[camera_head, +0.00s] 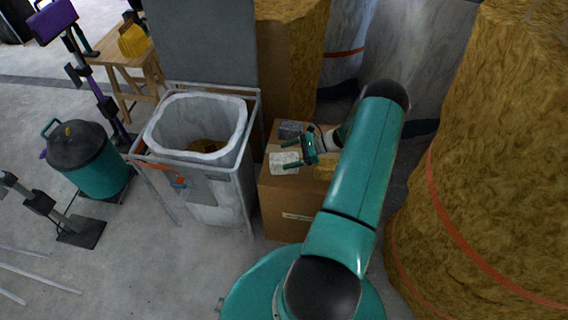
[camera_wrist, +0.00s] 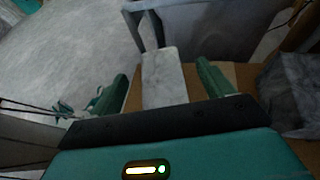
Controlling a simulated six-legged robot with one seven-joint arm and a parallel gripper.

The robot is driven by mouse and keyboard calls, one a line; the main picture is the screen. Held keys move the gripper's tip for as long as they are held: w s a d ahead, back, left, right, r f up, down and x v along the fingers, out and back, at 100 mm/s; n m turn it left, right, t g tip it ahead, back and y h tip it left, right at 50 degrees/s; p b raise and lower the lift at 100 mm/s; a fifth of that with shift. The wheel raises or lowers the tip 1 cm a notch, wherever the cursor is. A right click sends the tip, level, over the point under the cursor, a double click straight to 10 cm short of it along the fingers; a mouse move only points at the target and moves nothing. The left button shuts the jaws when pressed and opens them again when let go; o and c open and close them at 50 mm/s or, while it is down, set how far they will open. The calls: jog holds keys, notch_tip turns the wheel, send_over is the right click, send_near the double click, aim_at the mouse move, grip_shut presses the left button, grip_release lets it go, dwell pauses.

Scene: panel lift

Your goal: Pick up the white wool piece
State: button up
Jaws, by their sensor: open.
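The white wool piece (camera_head: 282,163) is a pale block on top of the cardboard box (camera_head: 285,205), near its left end. In the wrist view the white wool piece (camera_wrist: 164,78) appears between my two green fingers, with a gap on the finger sides. My gripper (camera_head: 287,154) is open over it, and its fingers are apart. The near end of the piece is hidden behind the gripper's dark palm in the wrist view. I cannot tell the exact height of the fingers above the box.
A grey wool block (camera_head: 290,129) lies at the back of the box; it also shows in the wrist view (camera_wrist: 291,88). A yellow wool piece (camera_head: 325,168) lies right of my gripper. A framed white bag (camera_head: 212,187) stands left. Large yellow wool rolls (camera_head: 490,170) stand right.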

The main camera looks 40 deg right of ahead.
jog(key=x, duration=0.2)
jog(key=shift+w+a+f, duration=0.15)
jog(key=shift+a, duration=0.05)
jog(key=shift+c, duration=0.4)
jog(key=c, duration=1)
